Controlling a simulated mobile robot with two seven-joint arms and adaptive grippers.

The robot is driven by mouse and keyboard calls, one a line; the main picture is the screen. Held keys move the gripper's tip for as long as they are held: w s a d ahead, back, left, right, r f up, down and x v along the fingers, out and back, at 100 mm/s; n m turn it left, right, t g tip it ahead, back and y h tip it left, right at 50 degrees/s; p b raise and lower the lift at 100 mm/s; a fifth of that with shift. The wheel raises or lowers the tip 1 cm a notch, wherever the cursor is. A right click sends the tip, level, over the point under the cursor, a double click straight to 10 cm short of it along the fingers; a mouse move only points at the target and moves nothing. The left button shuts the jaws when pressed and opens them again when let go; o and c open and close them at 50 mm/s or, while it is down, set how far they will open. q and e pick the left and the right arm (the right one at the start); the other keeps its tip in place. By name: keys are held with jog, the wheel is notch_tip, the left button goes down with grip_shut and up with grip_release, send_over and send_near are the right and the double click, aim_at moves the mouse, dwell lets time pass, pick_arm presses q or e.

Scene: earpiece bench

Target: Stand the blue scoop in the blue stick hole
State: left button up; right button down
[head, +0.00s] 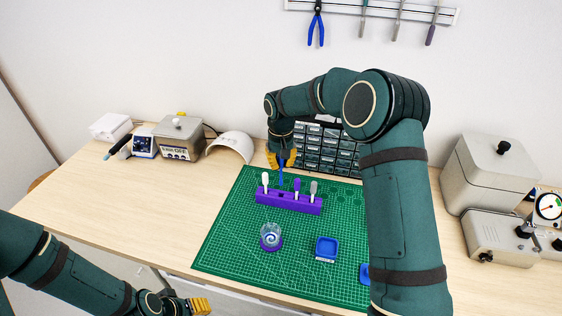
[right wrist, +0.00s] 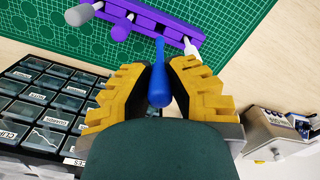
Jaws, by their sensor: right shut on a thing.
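My right gripper (head: 282,160) is shut on the blue scoop (head: 282,177), which hangs roughly upright at the rear of the purple holder (head: 288,204). In the right wrist view the blue scoop (right wrist: 159,88) sits between the yellow fingers (right wrist: 160,90), its thin end pointing to the holder (right wrist: 148,17) between the white and purple sticks. I cannot tell whether that end touches or enters a hole. A white stick (head: 265,180), a purple stick (head: 296,186) and a grey stick (head: 313,189) stand in the holder. My left gripper (head: 200,306) is at the bottom edge, its opening unclear.
The holder stands on a green cutting mat (head: 225,230). A clear jar with a purple base (head: 270,240) and a blue tray (head: 326,247) lie nearer. A drawer cabinet (head: 335,150) stands behind. My right arm hides the mat's right part.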

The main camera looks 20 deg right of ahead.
aim_at(281, 185)
jog(key=shift+f+b, duration=2.3)
jog(key=shift+f, duration=1.7)
jog(key=shift+f, duration=0.25)
jog(key=c, duration=1)
grip_release()
notch_tip(281, 185, up, 12)
